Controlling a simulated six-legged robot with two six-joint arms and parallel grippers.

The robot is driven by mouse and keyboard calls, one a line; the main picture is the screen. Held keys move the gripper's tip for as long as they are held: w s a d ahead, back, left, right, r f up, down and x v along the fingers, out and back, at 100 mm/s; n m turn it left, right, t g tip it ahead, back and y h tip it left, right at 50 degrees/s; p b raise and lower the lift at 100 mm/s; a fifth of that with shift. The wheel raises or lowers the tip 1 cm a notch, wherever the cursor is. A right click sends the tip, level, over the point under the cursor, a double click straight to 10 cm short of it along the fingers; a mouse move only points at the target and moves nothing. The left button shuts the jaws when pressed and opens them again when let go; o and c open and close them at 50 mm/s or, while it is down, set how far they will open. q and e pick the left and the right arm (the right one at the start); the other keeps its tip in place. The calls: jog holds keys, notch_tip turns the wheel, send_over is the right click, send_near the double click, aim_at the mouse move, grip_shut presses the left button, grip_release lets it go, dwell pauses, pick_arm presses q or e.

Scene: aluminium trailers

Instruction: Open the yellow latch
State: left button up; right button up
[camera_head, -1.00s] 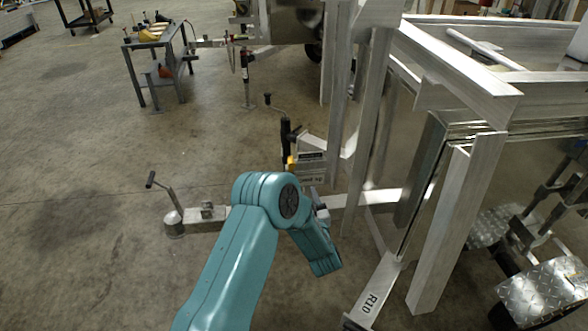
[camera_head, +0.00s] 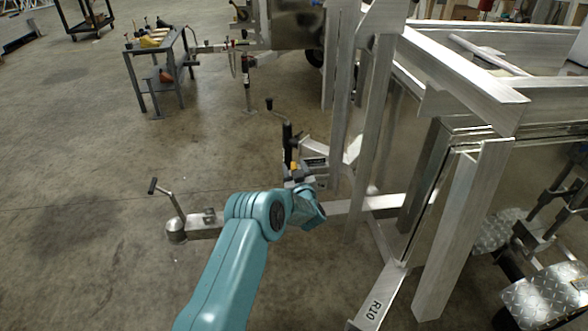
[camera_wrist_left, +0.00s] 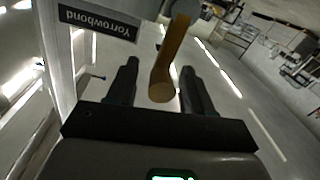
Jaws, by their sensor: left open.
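The yellow latch (camera_wrist_left: 172,62) shows in the left wrist view as an orange-yellow lever with a round end, pointing toward the camera. It lies between the two dark fingers of my left gripper (camera_wrist_left: 158,70), which are apart with a gap visible on each side of the lever. In the head view a small piece of the yellow latch (camera_head: 294,166) shows on the trailer's front post, just above my left gripper (camera_head: 299,178). My teal left wrist hides part of that area. My right gripper is in neither view.
A dark label plate (camera_wrist_left: 97,22) sits on the metal beside the latch. The trailer's drawbar (camera_head: 345,206) runs behind my left arm to a coupling with a crank handle (camera_head: 165,190). Upright aluminium posts (camera_head: 368,120) stand close on the right. Open floor lies to the left.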

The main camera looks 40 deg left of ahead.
pick_arm(q)
grip_shut()
